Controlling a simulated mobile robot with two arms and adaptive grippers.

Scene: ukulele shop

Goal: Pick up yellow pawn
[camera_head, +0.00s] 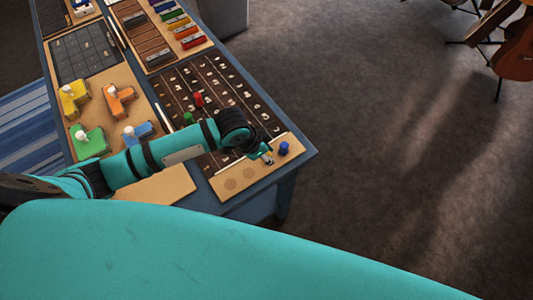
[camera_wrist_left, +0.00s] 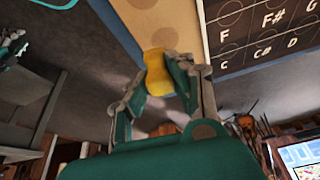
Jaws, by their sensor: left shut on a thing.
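The yellow pawn (camera_wrist_left: 157,72) shows between the fingers of my left gripper (camera_wrist_left: 165,85) in the left wrist view. The fingers are shut on it. In the head view my left gripper (camera_head: 264,155) is over the tan strip (camera_head: 214,188) at the near end of the fretboard-like board (camera_head: 225,85), and the pawn is mostly hidden there. I cannot tell whether the pawn is clear of the strip. My right gripper is not in view.
A blue pawn (camera_head: 284,148) stands on the strip close to the gripper. A red pawn (camera_head: 199,98) and a green pawn (camera_head: 188,118) stand on the board. Knobbed coloured blocks (camera_head: 119,97) lie to the left. Floor is free right of the table (camera_head: 306,156).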

